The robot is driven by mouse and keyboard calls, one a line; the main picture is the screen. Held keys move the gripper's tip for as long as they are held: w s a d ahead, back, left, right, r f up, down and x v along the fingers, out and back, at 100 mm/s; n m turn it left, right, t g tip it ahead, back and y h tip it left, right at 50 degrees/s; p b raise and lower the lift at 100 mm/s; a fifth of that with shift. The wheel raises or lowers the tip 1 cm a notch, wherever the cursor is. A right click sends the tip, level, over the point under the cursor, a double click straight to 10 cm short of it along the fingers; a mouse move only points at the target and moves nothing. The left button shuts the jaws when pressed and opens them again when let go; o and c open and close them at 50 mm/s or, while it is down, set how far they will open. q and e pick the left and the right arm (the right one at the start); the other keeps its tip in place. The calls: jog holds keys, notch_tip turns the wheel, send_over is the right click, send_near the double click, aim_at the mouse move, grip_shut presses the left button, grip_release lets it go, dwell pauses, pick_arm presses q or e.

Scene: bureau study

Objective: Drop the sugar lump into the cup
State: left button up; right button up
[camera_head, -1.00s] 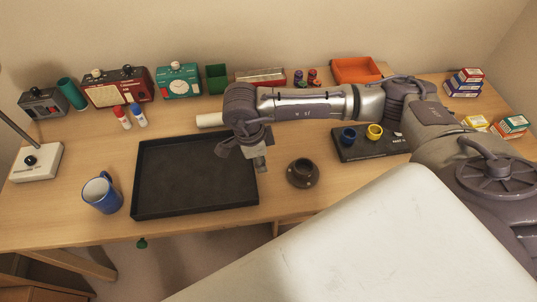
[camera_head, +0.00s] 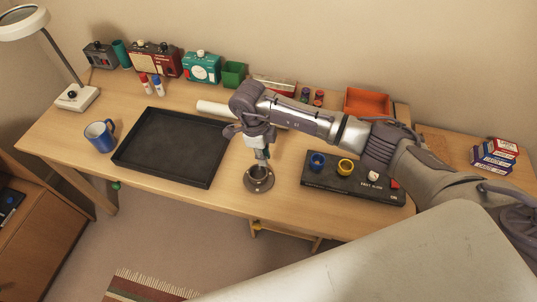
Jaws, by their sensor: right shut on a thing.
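My right gripper (camera_head: 261,157) points down over the dark round holder (camera_head: 259,179) in the middle of the desk. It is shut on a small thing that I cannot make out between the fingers. A blue mug (camera_head: 100,136), the only cup in view, stands upright at the left of the desk, well left of my gripper. I cannot make out a sugar lump for certain. A small white thing (camera_head: 373,176) sits on the black board (camera_head: 345,187) at the right. My left gripper is not in view.
An empty black tray (camera_head: 172,147) lies between the mug and the holder. A white roll (camera_head: 214,107) lies behind it. A lamp (camera_head: 76,97) stands at the left; boxes and devices line the back. A blue ring (camera_head: 317,161) and a yellow ring (camera_head: 345,167) are on the board.

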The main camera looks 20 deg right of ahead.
jog(key=f, duration=0.1)
jog(key=f+b, duration=0.1)
jog(key=shift+w+a+f+b, duration=0.2)
jog(key=shift+a+f+b, duration=0.1)
jog(key=shift+f, duration=0.1)
jog(key=f+b, duration=0.1)
jog(key=f, duration=0.1)
jog(key=shift+s+d+f+b, duration=0.1)
jog(key=shift+d+f+b, duration=0.1)
jog(key=shift+f+b, duration=0.2)
jog(key=shift+f, duration=0.15)
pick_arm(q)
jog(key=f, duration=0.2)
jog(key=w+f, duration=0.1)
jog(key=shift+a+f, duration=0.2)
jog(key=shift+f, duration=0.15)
pick_arm(e)
jog(key=o, duration=0.7)
jog(key=shift+o, duration=0.2)
jog(key=shift+r, duration=0.2)
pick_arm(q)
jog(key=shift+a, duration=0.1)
pick_arm(e)
notch_tip(320, 180, up, 11)
jog(key=w+a, duration=0.1)
jog(key=shift+a+r, duration=0.2)
jog(key=shift+a, duration=0.1)
